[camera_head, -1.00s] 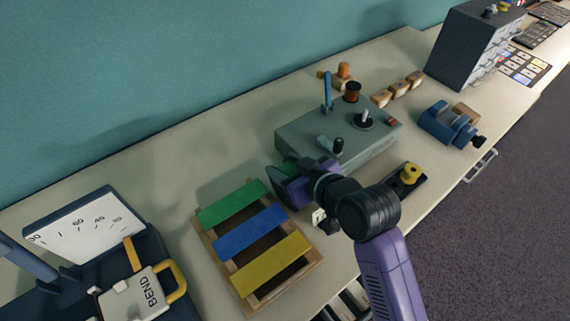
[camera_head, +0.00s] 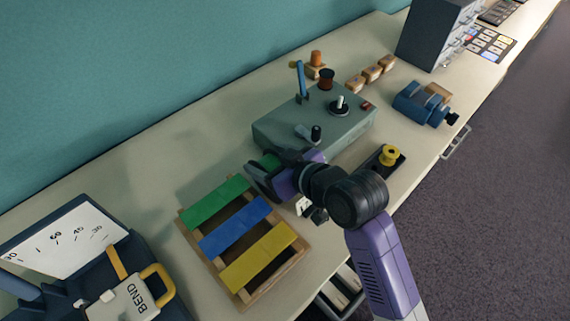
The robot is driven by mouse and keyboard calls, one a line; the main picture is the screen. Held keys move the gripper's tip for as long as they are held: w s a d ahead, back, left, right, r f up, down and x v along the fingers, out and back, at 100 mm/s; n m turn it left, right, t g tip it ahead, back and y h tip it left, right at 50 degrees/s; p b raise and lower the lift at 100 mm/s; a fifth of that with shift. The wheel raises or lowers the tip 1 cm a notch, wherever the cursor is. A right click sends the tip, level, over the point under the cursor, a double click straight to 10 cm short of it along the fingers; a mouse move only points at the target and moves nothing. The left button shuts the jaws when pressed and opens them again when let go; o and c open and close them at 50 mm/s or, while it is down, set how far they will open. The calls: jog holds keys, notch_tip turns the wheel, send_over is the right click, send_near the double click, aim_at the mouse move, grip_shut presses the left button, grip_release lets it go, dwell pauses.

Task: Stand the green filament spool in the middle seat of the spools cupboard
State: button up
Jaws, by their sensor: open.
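My gripper (camera_head: 258,180) is over the bench, between the slatted rack and the grey-green machine. It points left and looks open, though my own wrist partly hides it. A small green patch (camera_head: 270,160) shows just behind the gripper, against the machine's near left corner. It may be the green filament spool, but too little of it shows to tell, and I cannot tell whether it lies between the fingers. I cannot make out a spools cupboard with a middle seat in this view.
The rack (camera_head: 290,262) carries green, blue and yellow bars. The machine (camera_head: 350,135) has levers on top. A yellow knobbed part (camera_head: 389,155), a blue vise (camera_head: 420,103), a grey cabinet (camera_head: 425,35) and a BEND device (camera_head: 128,305) stand around. Bare bench lies behind the rack.

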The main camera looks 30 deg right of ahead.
jog(key=v, duration=1)
jog(key=shift+s, duration=0.3)
jog(key=shift+r, duration=0.1)
jog(key=s+d+f+m+h, duration=0.1)
jog(key=s+f, duration=0.1)
jog(key=s, duration=0.2)
jog(key=s+d+f+m+t+h, duration=0.1)
jog(key=s+f, duration=0.1)
jog(key=s, duration=0.2)
jog(key=s+d+f+h, duration=0.1)
jog(key=s+f, duration=0.1)
jog(key=s, duration=0.2)
jog(key=shift+f+m, duration=0.4)
jog(key=s+r+t, duration=0.2)
jog(key=s, duration=1.1)
jog(key=shift+a+r, duration=0.25)
jog(key=shift+r, duration=0.15)
jog(key=shift+o, duration=0.4)
jog(key=shift+s+r, duration=0.25)
jog(key=shift+a, duration=0.1)
